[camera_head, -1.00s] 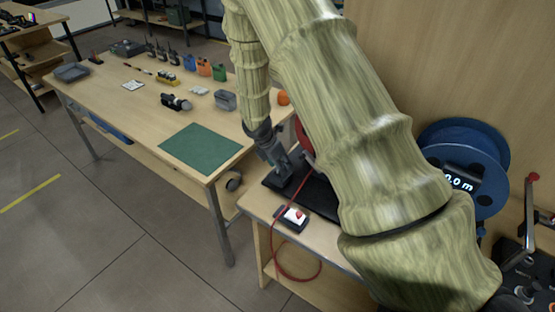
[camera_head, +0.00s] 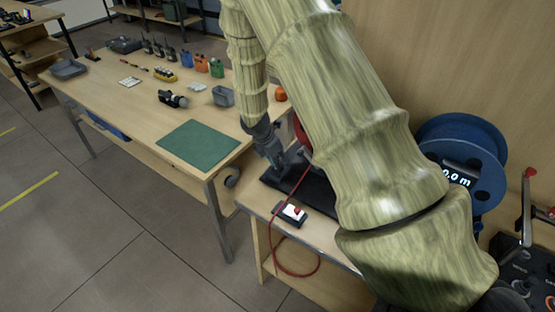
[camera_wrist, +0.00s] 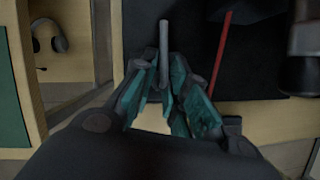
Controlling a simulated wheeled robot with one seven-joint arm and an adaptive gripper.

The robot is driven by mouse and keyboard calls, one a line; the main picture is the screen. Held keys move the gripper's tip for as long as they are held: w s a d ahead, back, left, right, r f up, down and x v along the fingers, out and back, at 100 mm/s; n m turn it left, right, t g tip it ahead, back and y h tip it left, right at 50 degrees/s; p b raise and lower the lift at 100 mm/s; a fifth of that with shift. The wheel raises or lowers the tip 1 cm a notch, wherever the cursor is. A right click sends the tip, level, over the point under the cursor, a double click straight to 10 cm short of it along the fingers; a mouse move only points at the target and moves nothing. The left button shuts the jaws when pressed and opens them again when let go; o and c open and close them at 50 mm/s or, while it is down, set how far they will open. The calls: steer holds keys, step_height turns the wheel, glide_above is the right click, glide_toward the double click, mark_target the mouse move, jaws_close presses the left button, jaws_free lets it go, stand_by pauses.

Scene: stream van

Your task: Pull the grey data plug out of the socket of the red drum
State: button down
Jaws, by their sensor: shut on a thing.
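My gripper (camera_wrist: 165,88) is shut on a slim grey piece, which looks like the grey data plug (camera_wrist: 163,42), between its fingertips in the wrist view. In the head view my gripper (camera_head: 281,163) is low over the black base on the side bench. The red drum (camera_head: 301,130) shows only as a red sliver behind my arm. Its socket is hidden, so I cannot tell whether the plug sits in it or is clear of it.
A red cable (camera_head: 274,240) loops over the bench edge beside a small box with a red switch (camera_head: 292,213). A blue drum (camera_head: 475,190) stands at the right. The table with the green mat (camera_head: 198,145) is at the left.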

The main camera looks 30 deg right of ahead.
steer(key=shift+r+p, duration=1.15)
steer(key=shift+r, duration=0.25)
stand_by(0.4)
steer(key=shift+r+p, duration=1.4)
steer(key=shift+a+f, duration=0.1)
